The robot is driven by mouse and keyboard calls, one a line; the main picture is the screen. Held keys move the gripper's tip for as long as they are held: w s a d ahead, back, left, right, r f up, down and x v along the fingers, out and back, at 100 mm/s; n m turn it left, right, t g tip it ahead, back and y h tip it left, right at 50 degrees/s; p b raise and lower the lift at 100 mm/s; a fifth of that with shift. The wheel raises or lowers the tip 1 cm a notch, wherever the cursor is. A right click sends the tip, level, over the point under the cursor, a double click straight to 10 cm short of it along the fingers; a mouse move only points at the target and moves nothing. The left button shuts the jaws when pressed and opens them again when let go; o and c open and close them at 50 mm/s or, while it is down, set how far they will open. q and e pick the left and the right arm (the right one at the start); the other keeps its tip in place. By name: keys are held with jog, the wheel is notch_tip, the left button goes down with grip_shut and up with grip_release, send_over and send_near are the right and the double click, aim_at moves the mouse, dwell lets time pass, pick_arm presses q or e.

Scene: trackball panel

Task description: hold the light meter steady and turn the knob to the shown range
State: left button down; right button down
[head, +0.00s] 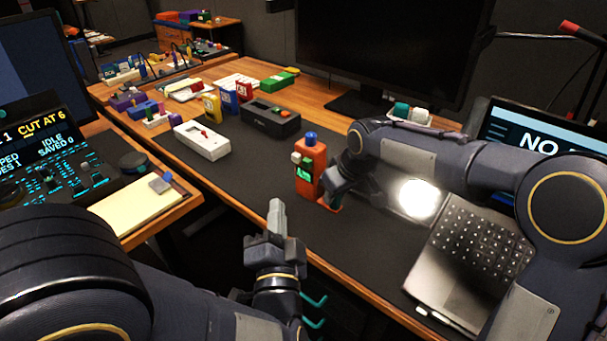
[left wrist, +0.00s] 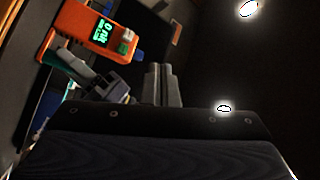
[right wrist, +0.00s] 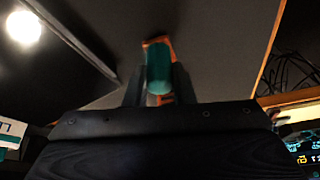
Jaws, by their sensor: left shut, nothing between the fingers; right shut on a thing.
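The orange light meter (head: 309,170) stands upright on the dark mat, with a green lit display, a pale knob on its front and a blue top. In the left wrist view the meter (left wrist: 84,28) appears tilted; its display text is too small to read surely. My right gripper (head: 338,190) is shut at the meter's lower right side. In the right wrist view its fingers (right wrist: 158,85) close around a teal part with orange behind it. My left gripper (head: 277,207) is shut and empty, in front of and left of the meter, apart from it; its fingers (left wrist: 163,78) show together.
A white box (head: 202,141) and a black case (head: 270,120) stand behind left of the meter. A laptop (head: 470,250) lies to the right, near my right arm. A notepad (head: 135,212) is at left. The mat between the white box and the meter is clear.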

pick_arm(q)
jog(key=c, duration=2.1)
grip_release()
jog(key=shift+o, duration=1.3)
jog(key=shift+w+f, duration=0.1)
jog(key=shift+o, duration=1.1)
jog(key=shift+w+d+f, duration=0.15)
jog(key=shift+w+f, duration=0.05)
jog(key=shift+w, duration=0.05)
jog(key=o, duration=0.3)
jog(key=w+n+g+h, duration=0.1)
jog(key=w+d+n+g+h, duration=0.1)
jog(key=w, duration=0.1)
jog(key=w+d+f+n+g+h, duration=0.1)
jog(key=h, duration=0.1)
jog(key=shift+w+d+f, duration=0.1)
jog(key=shift+w, duration=0.1)
jog(key=shift+o, duration=0.2)
jog(key=n+g+h, duration=0.2)
jog(key=n+h, duration=0.1)
jog(key=h, duration=0.2)
send_near(308, 140)
jog(key=x, duration=1.1)
jog(key=shift+w+d, duration=0.1)
